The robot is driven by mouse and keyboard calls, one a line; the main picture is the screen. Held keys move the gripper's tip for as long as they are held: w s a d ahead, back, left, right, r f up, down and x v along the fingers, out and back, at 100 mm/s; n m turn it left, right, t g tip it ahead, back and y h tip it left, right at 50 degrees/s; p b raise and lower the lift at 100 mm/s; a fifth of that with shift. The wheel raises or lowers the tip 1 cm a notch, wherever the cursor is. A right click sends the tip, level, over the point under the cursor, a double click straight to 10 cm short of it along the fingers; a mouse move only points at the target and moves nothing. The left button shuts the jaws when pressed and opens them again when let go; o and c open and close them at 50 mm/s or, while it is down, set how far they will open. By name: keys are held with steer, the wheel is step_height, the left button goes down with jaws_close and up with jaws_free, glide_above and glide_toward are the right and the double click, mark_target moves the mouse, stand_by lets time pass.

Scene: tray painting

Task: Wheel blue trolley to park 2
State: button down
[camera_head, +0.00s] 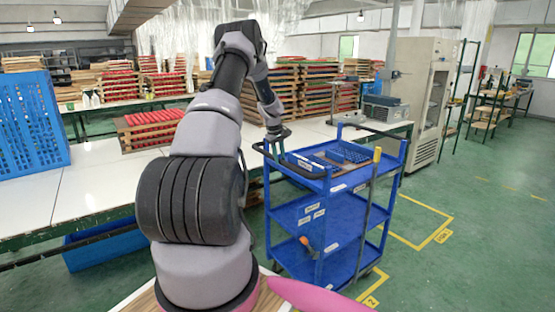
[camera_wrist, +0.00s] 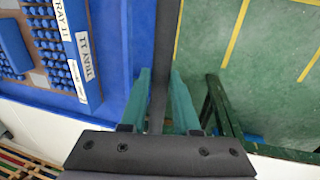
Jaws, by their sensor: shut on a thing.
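The blue trolley (camera_head: 330,228) has three shelves and stands beside the white table, right of my arm. My gripper (camera_head: 277,136) is at its far left corner, by the dark push handle. In the wrist view my gripper (camera_wrist: 158,85) has its teal fingers closed on the dark handle bar (camera_wrist: 166,40), beside the trolley's blue top edge (camera_wrist: 118,50). A yellow floor label reading "2" (camera_head: 370,301) lies in front of the trolley at the bottom edge; the rest of that bay is mostly hidden by the trolley.
Another yellow floor outline with a label (camera_head: 443,236) lies right of the trolley. The long white table (camera_head: 95,190) runs along the left and behind. A grey cabinet (camera_head: 425,95) stands at the back right. Green floor is open at right.

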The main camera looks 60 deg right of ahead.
steer(key=shift+d+r, duration=0.1)
steer(key=shift+d, duration=0.05)
steer(key=c, duration=0.7)
jaws_free()
steer(key=shift+o, duration=0.2)
step_height(320, 180, up, 10)
steer(key=a, duration=0.2)
steer(key=shift+w+r, duration=0.25)
steer(key=shift+w, duration=0.15)
